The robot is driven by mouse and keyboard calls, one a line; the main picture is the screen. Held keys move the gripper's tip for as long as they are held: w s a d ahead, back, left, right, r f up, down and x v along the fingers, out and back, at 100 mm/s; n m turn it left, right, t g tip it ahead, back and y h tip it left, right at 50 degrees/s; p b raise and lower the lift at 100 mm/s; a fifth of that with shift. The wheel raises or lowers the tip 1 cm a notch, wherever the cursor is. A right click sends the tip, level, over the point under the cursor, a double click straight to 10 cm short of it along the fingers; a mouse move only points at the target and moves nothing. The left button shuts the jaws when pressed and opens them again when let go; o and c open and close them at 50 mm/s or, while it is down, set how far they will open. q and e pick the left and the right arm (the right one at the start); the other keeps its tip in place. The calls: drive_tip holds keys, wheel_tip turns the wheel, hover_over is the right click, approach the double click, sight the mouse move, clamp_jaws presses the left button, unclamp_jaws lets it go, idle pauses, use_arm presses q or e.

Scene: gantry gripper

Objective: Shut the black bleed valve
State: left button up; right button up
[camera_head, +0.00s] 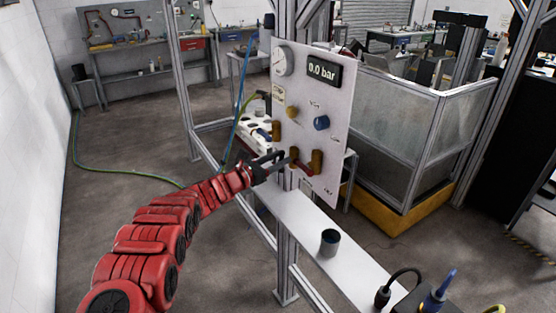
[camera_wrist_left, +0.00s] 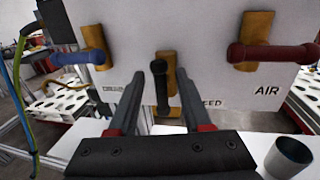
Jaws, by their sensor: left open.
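The black bleed valve handle (camera_wrist_left: 160,90) stands roughly upright in the left wrist view, in front of its brass body (camera_wrist_left: 166,65) on the white panel (camera_wrist_left: 130,58). My left gripper (camera_wrist_left: 158,76) is open, with one finger on each side of the black handle. Gaps show between handle and fingers, so it is not gripped. In the head view my left gripper (camera_head: 280,161) reaches the lower part of the panel (camera_head: 337,125) and largely hides the black handle. The label below the valve is partly covered by a finger. My right gripper is not seen.
A blue handle (camera_wrist_left: 78,57) sits left of the black one and a red handle (camera_wrist_left: 272,53) right of it, marked AIR. A gauge (camera_head: 283,60) and a "0.0 bar" display (camera_head: 321,70) are above. A dark cup (camera_head: 329,242) stands on the white shelf (camera_head: 300,222) below.

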use_arm(q)
clamp_jaws()
drive_tip(key=shift+r, duration=0.1)
idle(0.3)
